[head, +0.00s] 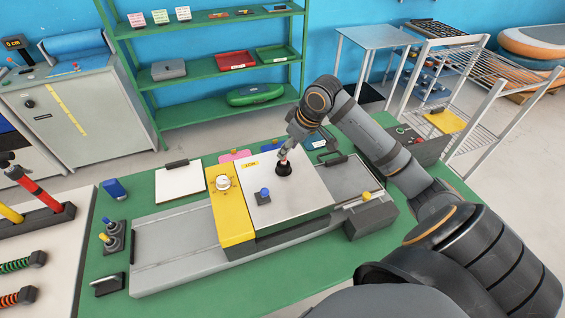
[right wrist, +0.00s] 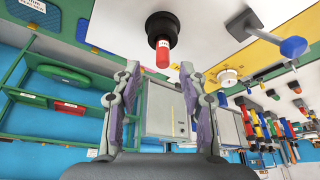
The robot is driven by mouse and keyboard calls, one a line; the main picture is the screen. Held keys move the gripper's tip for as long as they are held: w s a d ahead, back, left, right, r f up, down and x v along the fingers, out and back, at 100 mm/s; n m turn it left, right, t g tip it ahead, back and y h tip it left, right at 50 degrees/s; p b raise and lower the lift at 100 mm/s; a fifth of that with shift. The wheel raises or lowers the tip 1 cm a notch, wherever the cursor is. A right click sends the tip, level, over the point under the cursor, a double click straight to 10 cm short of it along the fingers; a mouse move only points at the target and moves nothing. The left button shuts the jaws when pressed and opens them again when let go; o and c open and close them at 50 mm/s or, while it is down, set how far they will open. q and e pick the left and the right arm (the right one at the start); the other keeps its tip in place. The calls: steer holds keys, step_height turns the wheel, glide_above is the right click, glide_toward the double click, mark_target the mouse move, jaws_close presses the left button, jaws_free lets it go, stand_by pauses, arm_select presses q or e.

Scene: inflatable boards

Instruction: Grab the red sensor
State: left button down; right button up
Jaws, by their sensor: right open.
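The red sensor (right wrist: 163,56) is a short red cylinder on a black round base (right wrist: 162,28) in the right wrist view. In the head view it is small and partly covered by my gripper, above the black base (head: 284,171) on the white top of the machine (head: 300,195). My right gripper (right wrist: 160,72) is open, its two fingers on either side of the line to the sensor. The sensor's tip lies about at the fingertips; I cannot tell whether they touch. The right gripper also shows in the head view (head: 287,152). My left gripper is not in view.
A blue knob (head: 264,194) stands near the black base. A yellow panel with a white dial (head: 223,182) is to its left. A clipboard (head: 181,180) lies on the green table (head: 160,215). Green shelves (head: 205,55) stand behind.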

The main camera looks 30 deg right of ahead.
mark_target(284, 162)
steer(key=shift+a+f, duration=0.15)
steer(key=p+x, duration=0.2)
steer(key=x, duration=0.1)
steer(key=shift+a+f, duration=0.1)
steer(key=shift+f, duration=0.15)
steer(key=shift+w+f, duration=0.2)
steer(key=shift+f, duration=0.25)
steer(key=c, duration=0.3)
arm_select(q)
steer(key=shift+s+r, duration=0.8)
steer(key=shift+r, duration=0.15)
arm_select(e)
jaws_close()
